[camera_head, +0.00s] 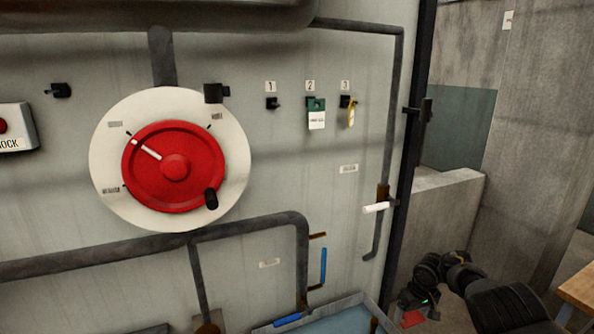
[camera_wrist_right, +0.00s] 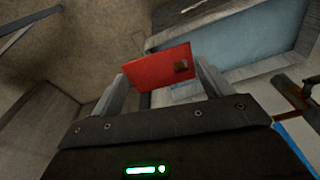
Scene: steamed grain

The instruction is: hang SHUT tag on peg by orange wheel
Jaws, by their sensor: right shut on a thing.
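A red tag (camera_wrist_right: 150,66) with a small dark brown square near one end is held between the fingertips of my right gripper (camera_wrist_right: 163,84). No lettering can be read on it. In the head view the tag (camera_head: 412,318) shows low at the right, below my right gripper (camera_head: 410,302), right of the panel and well away from the wheel. The large wheel (camera_head: 175,167) looks red and sits on a round white dial plate (camera_head: 108,160). A black peg (camera_head: 61,91) sticks out at the wheel's upper left. A dark block-like fitting (camera_head: 213,93) is at its upper right. My left gripper is out of view.
Right of the wheel, peg 1 (camera_head: 272,103) is bare, peg 2 bears a green and white tag (camera_head: 316,115), peg 3 a yellow tag (camera_head: 351,112). Pipes (camera_head: 250,228), a white-handled valve (camera_head: 376,208) and blue handles (camera_head: 323,265) stand out. A blue-grey basin (camera_head: 335,318) is below.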

